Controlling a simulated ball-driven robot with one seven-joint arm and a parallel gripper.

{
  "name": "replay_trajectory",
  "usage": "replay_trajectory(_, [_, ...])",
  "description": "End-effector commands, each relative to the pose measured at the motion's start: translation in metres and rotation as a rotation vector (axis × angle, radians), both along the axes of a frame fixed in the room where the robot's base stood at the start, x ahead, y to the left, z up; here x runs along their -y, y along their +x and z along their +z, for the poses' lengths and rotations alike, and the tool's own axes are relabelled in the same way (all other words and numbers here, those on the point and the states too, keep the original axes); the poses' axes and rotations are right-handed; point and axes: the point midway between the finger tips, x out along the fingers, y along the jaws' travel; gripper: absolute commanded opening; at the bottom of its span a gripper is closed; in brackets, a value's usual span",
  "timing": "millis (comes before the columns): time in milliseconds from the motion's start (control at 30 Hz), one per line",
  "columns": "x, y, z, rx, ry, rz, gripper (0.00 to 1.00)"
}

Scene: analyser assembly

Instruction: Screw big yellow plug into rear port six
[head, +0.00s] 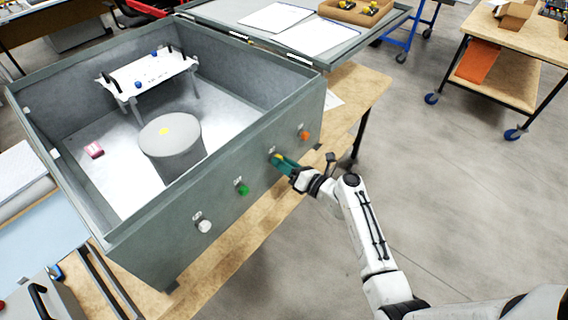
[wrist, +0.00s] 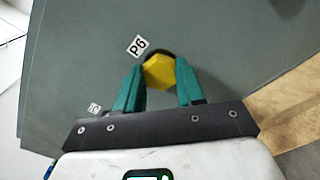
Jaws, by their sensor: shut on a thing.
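The big yellow plug (wrist: 159,72) sits between the green fingers of my gripper (wrist: 161,88) in the wrist view, right at a dark round port. The label P6 (wrist: 137,46) is beside that port. My gripper (head: 284,163) is shut on the plug at the outer wall of the grey box (head: 150,243). In the head view, only a little yellow shows at the fingertips. How deep the plug sits in the port is hidden.
On the same wall are an orange plug (head: 304,135) to the right, and a green plug (head: 242,189) and a white plug (head: 204,226) to the left. Inside the box are a grey cylinder (head: 172,146) and a white stand (head: 150,72). Open floor lies right of my arm.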

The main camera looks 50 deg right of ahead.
Motion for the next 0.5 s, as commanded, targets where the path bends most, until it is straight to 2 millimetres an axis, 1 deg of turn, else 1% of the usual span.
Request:
replay_trajectory(33, [0.0007,-0.0038,-0.008,-0.016,0.033,-0.005,0.0])
replay_trajectory(133, [0.0007,-0.0038,-0.0081,-0.017,0.062,-0.005,0.0])
replay_trajectory(367, [0.0006,-0.0038,-0.0082,-0.017,0.064,-0.005,0.0])
replay_trajectory(467, [0.0006,-0.0039,-0.0083,-0.018,0.106,-0.005,0.0])
replay_trajectory(500, [0.0007,-0.0038,-0.0085,-0.019,0.145,-0.006,0.0])
